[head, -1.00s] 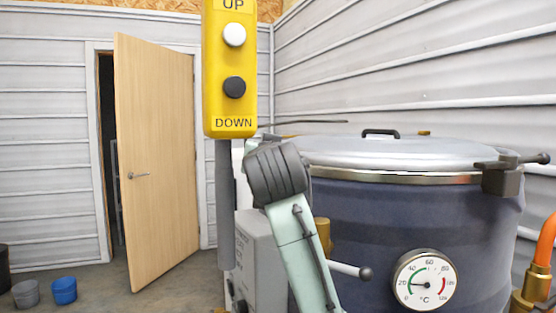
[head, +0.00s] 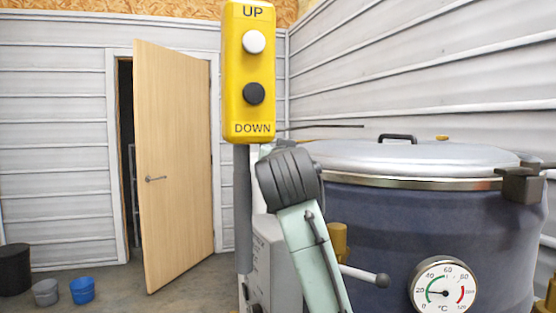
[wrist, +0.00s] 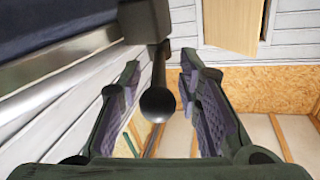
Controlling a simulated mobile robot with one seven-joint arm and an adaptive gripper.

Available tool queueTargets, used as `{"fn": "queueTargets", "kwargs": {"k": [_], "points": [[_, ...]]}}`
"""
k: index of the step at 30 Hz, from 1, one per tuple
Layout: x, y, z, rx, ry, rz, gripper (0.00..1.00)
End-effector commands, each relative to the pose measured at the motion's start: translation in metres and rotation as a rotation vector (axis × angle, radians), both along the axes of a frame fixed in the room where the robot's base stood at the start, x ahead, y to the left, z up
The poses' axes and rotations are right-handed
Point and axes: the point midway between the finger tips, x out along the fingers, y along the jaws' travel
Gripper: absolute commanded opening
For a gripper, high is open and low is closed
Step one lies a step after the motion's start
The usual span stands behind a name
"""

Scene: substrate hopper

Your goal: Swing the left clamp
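In the wrist view, the left clamp's dark block (wrist: 145,20) sits at the top, beside the vessel's metal rim. Its lever, a dark rod with a black ball knob (wrist: 158,104), points toward the camera. My gripper (wrist: 160,63) is open, with one finger on each side of the lever. Gaps show on both sides, and neither finger appears to touch it. In the head view, my arm hides the left clamp and the gripper. The blue vessel (head: 400,225) with its silver lid (head: 420,160) stands at the right, with another clamp (head: 520,183) on its right rim.
A yellow UP/DOWN control box (head: 248,75) stands on a grey post beside my arm. A brass valve with a ball-ended lever (head: 365,275) and a temperature dial (head: 443,287) are on the vessel's front. A door (head: 175,170) stands ajar, with buckets (head: 82,290) on the floor at left.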

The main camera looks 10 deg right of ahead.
Motion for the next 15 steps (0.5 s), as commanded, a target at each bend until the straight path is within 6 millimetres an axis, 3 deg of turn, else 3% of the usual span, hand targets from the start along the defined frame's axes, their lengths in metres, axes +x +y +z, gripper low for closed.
{"fn": "queueTargets", "kwargs": {"k": [5, 15], "points": [[-0.017, 0.002, 0.001, 0.001, -0.003, 0.000, 0.31], [-0.088, 0.011, 0.001, -0.002, -0.004, 0.001, 0.31]]}}
